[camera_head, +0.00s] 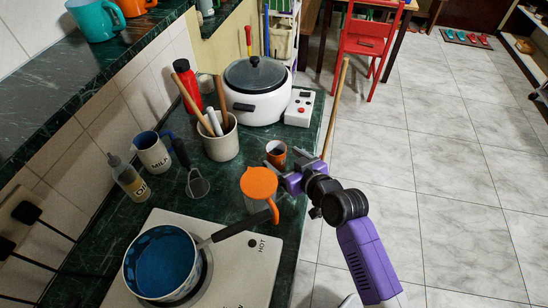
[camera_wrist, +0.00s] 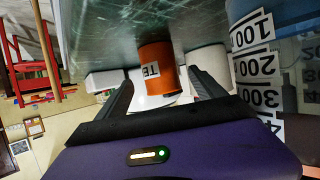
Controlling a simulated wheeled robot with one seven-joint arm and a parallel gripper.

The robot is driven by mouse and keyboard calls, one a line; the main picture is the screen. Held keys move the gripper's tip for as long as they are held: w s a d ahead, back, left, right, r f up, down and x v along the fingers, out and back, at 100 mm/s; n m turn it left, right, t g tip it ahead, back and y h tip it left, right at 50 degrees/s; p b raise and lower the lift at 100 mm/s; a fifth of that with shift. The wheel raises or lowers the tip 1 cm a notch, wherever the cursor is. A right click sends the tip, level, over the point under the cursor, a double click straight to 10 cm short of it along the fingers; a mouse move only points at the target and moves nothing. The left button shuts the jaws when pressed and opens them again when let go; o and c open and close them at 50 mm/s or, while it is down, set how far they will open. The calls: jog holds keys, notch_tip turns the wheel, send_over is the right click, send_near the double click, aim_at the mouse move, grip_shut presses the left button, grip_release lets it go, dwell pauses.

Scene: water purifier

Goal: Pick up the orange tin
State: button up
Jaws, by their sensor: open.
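The orange tin (camera_head: 276,148) stands upright on the dark green counter near its right edge, open at the top with a dark inside. In the wrist view the tin (camera_wrist: 156,70) appears upside down, with part of a white label showing. My gripper (camera_head: 279,168) is open at the tin's near side. In the wrist view my gripper's two fingers (camera_wrist: 160,78) appear on either side of the tin, with visible gaps between them and it. I cannot tell how far the fingertips reach along its sides.
An orange-lidded measuring jug (camera_head: 259,184) stands close to my gripper on the near side; its marked wall (camera_wrist: 252,65) is by the right finger. A white cooker (camera_head: 256,100), a utensil crock (camera_head: 220,143) and a blue pan (camera_head: 161,263) stand around. Open floor lies right.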

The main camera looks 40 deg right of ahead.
jog(key=shift+p+x, duration=0.65)
jog(key=shift+x, duration=3.05)
jog(key=c, duration=1.5)
jog(key=shift+o, duration=0.2)
notch_tip(320, 180, up, 20)
